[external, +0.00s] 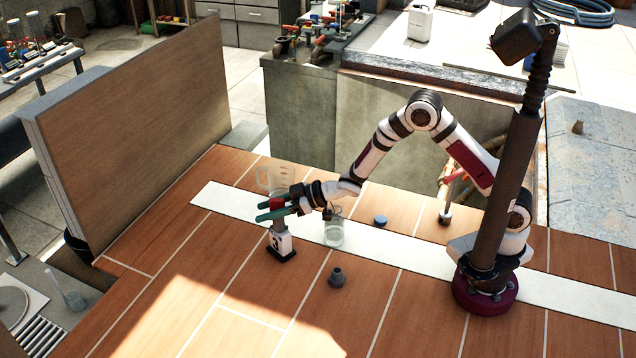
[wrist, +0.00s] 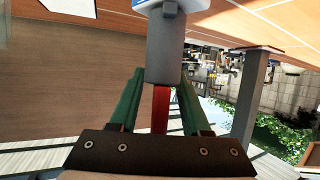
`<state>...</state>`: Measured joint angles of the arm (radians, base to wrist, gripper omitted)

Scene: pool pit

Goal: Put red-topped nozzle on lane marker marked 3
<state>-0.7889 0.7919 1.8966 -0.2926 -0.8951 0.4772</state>
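The red-topped nozzle (external: 279,225) has a grey body and stands upright over the white lane marker marked 3 (external: 283,246). Its lower end appears to touch the marker's top. In the wrist view, the nozzle's grey body (wrist: 165,48) meets a white and blue surface at the top edge. My gripper (external: 268,210) is at the height of the red top, with a green finger on each side. The wrist view shows gaps between both fingers and the red part, so my gripper (wrist: 160,84) looks open around it. The lower red part in that view is hidden by the gripper body.
A clear beaker (external: 334,234) stands right of the marker. A dark grey fitting (external: 337,277) stands in front and a blue-topped disc (external: 380,220) lies farther right. A tall wooden panel (external: 140,130) rises at the left. The tiled floor in front is mostly clear.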

